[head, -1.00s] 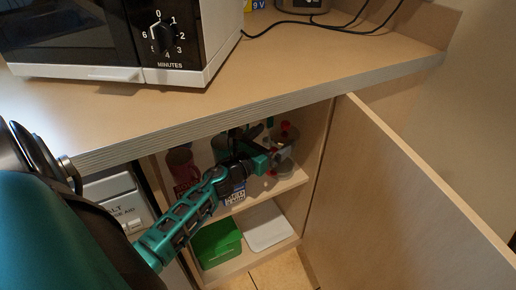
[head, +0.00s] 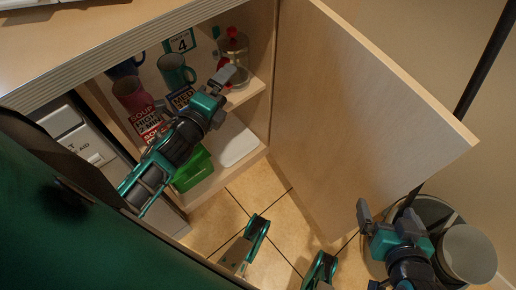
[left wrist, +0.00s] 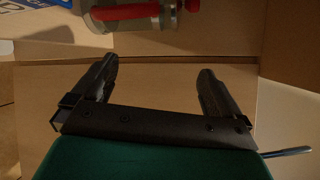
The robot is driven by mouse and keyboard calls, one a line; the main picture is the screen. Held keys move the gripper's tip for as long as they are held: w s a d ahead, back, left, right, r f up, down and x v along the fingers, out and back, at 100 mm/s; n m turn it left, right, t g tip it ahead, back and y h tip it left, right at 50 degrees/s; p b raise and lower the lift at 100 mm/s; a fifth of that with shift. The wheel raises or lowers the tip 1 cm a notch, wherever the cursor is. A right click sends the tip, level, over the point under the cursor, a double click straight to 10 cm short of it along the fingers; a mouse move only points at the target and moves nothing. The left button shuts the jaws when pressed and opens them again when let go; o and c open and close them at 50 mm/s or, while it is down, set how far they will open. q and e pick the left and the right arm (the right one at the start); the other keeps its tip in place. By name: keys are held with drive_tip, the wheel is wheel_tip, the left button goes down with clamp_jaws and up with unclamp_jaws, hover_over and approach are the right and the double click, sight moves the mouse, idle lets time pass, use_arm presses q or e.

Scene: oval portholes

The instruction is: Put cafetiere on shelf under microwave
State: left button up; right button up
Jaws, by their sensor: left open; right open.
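The cafetiere (head: 232,62), clear glass with red parts, stands upright on the upper shelf (head: 244,93) inside the open cupboard, at the right end. My left gripper (head: 224,77) is open and empty just in front of it. My right gripper (head: 384,212) is open and empty at the lower right, outside the cupboard door. The microwave is barely in view, if at all, at the top left corner.
Mugs (head: 175,70) and soup cans (head: 140,118) share the shelf left of the cafetiere. A green box (head: 194,170) and a white item (head: 236,143) lie below. The open door (head: 365,115) stands right, with a bin (head: 467,253) beyond it.

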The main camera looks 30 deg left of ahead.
use_arm(q)
drive_tip(key=s+d+f+n+g+h, duration=0.2)
drive_tip(key=s+d+f+n, duration=0.1)
drive_tip(key=d+n, duration=0.4)
drive_tip(key=s+d+f+n+g+h, duration=0.2)
drive_tip(key=s+d+n, duration=0.4)
drive_tip(key=n, duration=0.4)
drive_tip(key=shift+d+f+n+g, duration=0.3)
drive_tip(key=shift+d+f+g, duration=0.35)
drive_tip(key=shift+d+g, duration=0.15)
use_arm(e)
drive_tip(key=shift+s+f, duration=0.1)
drive_tip(key=shift+f, duration=0.15)
drive_tip(key=shift+d, duration=0.1)
